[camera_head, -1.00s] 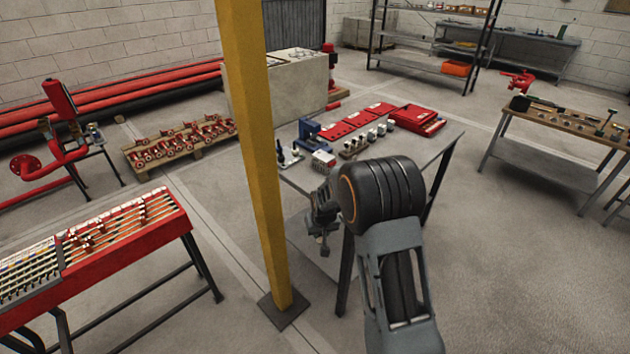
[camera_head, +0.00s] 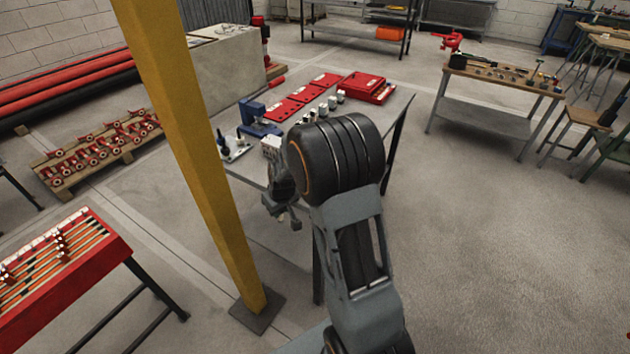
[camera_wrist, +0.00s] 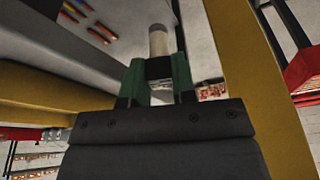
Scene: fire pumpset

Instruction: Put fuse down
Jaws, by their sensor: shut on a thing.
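In the wrist view, my gripper (camera_wrist: 158,72) has its green fingers shut on the fuse. The fuse (camera_wrist: 158,42) is a pale cylinder that stands out beyond the fingertips, with a dark band between them. In the head view, my gripper (camera_head: 284,212) hangs at the near side of a grey worktable (camera_head: 252,172), behind my dark wrist joint. The fuse cannot be made out in that view.
The worktable bears a blue device (camera_head: 258,120), red flat panels (camera_head: 286,109), small cylindrical parts and a red case (camera_head: 364,86). A yellow post (camera_head: 185,150) stands close on the left. A red rack (camera_head: 60,265) is at the lower left.

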